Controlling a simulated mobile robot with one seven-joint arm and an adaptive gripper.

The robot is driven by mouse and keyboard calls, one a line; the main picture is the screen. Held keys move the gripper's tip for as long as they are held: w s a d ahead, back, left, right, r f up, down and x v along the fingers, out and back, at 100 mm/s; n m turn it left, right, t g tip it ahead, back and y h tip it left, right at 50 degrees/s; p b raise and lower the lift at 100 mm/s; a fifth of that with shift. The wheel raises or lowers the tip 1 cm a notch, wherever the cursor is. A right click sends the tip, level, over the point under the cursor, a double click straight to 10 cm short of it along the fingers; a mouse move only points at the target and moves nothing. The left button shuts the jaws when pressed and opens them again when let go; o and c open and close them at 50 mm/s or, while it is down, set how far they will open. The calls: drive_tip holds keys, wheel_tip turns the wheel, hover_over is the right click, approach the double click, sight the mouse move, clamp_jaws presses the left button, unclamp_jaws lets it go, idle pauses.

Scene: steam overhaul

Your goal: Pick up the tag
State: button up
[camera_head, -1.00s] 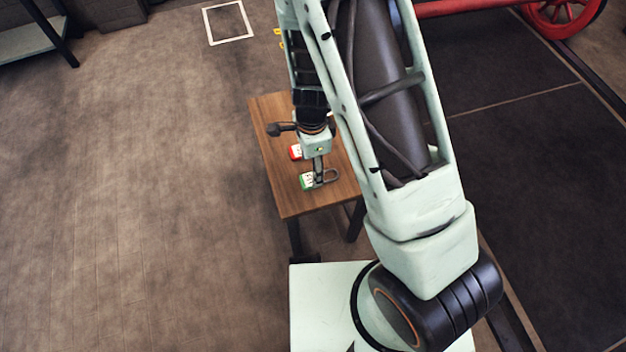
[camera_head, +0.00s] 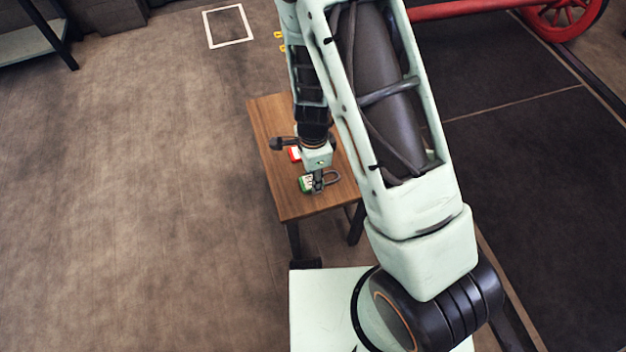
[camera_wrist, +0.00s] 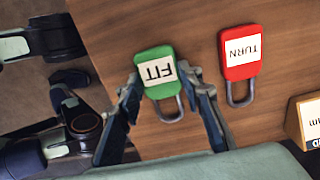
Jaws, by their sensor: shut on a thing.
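A green tag (camera_wrist: 155,68) with a white label reading "FIT" and a grey shackle lies at the table's near part; it also shows in the head view (camera_head: 306,185). My gripper (camera_wrist: 165,84) is shut on the green tag, with one finger on each side of it. In the head view my gripper (camera_head: 318,188) points down at the table and hides part of the tag. I cannot tell whether the green tag touches the table.
The small wooden table (camera_head: 275,135) carries the tags. A wooden block with a white label (camera_wrist: 308,122) stands at the right edge of the wrist view. A white-outlined floor square (camera_head: 228,42) lies behind, with open floor on the left.

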drive_tip(key=shift+r, duration=0.1)
drive_tip(key=shift+r+p, duration=0.3)
drive_tip(key=shift+r, duration=0.3)
drive_tip(key=s+d+r+p, duration=0.5)
drive_tip(key=s+r+p, duration=0.6)
drive_tip(key=p, duration=0.6)
drive_tip(key=shift+s+r, duration=0.35)
drive_tip(key=shift+s, duration=0.65)
drive_tip(key=shift+r+p, duration=0.1)
drive_tip(key=shift+p, duration=0.25)
